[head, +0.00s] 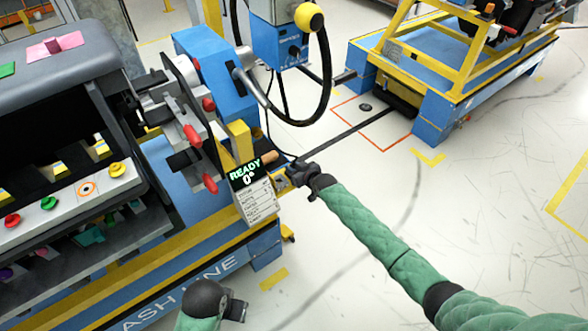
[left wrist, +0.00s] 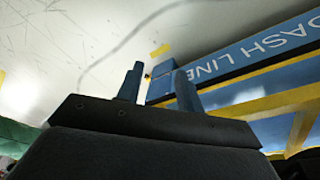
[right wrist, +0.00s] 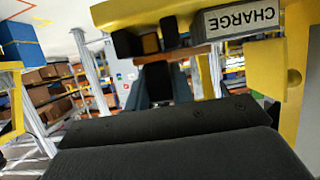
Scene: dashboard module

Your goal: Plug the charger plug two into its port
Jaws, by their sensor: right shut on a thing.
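My right gripper (head: 286,171) is at the yellow post beside the READY display (head: 250,180). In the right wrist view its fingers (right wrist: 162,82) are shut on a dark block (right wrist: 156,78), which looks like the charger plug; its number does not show. The block is just below a yellow bracket (right wrist: 130,13) with a CHARGE label (right wrist: 240,18) and dark, square socket-like parts (right wrist: 150,43). I cannot tell whether the block touches or enters them. My left gripper (head: 236,308) is low at the bottom of the head view; its fingers (left wrist: 160,85) are apart and empty.
The dashboard module (head: 95,110) on its blue and yellow line (head: 180,285) fills the left side. A brown handle-like piece (head: 268,157) lies close to my right gripper. A blue box (head: 285,42) with a thick black cable (head: 325,80) hangs above.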

